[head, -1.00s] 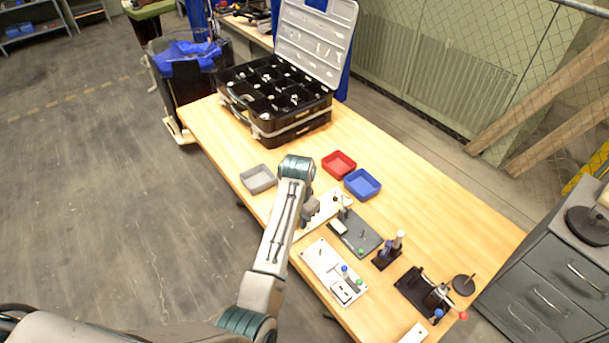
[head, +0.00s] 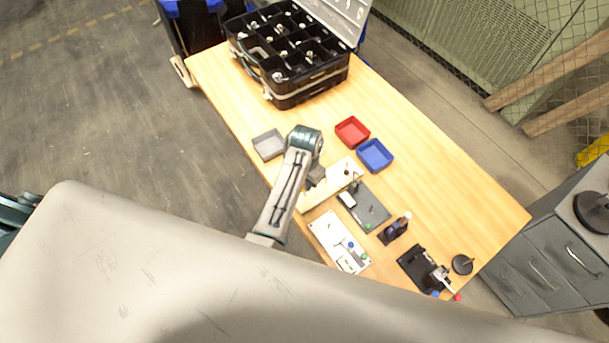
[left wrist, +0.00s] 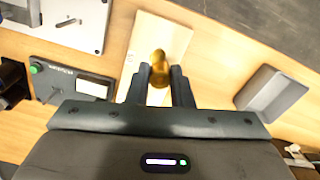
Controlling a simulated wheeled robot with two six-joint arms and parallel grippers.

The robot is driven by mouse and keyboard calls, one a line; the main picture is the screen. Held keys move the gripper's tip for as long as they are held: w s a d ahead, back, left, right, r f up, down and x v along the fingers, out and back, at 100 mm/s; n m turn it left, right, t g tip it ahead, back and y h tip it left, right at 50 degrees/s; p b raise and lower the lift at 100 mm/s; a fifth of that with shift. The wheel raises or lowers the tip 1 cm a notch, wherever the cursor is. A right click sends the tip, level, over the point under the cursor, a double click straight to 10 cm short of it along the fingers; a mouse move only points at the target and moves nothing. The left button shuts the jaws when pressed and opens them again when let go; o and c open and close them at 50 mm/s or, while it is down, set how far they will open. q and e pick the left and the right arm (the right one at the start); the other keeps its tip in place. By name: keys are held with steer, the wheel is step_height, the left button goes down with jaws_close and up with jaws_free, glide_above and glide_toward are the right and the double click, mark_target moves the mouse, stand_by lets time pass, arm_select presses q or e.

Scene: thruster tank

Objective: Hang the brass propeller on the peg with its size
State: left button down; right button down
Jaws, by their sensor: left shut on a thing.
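The brass propeller (left wrist: 158,72) is a small gold piece, held between the two dark fingers of my left gripper (left wrist: 159,84) in the left wrist view. The fingers are shut on it. Part of it is hidden between them. In the head view my left gripper (head: 316,176) is over the pale board (head: 318,202) and hides some of it. The board also lies beyond the fingers in the left wrist view (left wrist: 170,35). A small dark upright part (head: 347,173) stands near its far end. I cannot make out peg sizes. My right gripper is not in view.
A dark board (head: 370,208) and a white board (head: 336,240) lie beside the pale board. Grey (head: 268,145), red (head: 352,131) and blue (head: 375,155) trays are farther back. An open black case (head: 290,60) stands at the table's far end.

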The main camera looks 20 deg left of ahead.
arm_select(q)
steer(key=shift+f, duration=0.25)
stand_by(0.5)
steer(key=shift+f, duration=0.55)
stand_by(0.6)
steer(key=shift+f, duration=0.4)
steer(key=shift+f, duration=0.2)
steer(key=shift+f, duration=0.5)
steer(key=shift+f, duration=0.2)
stand_by(0.5)
steer(key=shift+f, duration=0.35)
steer(key=shift+f, duration=0.4)
stand_by(0.4)
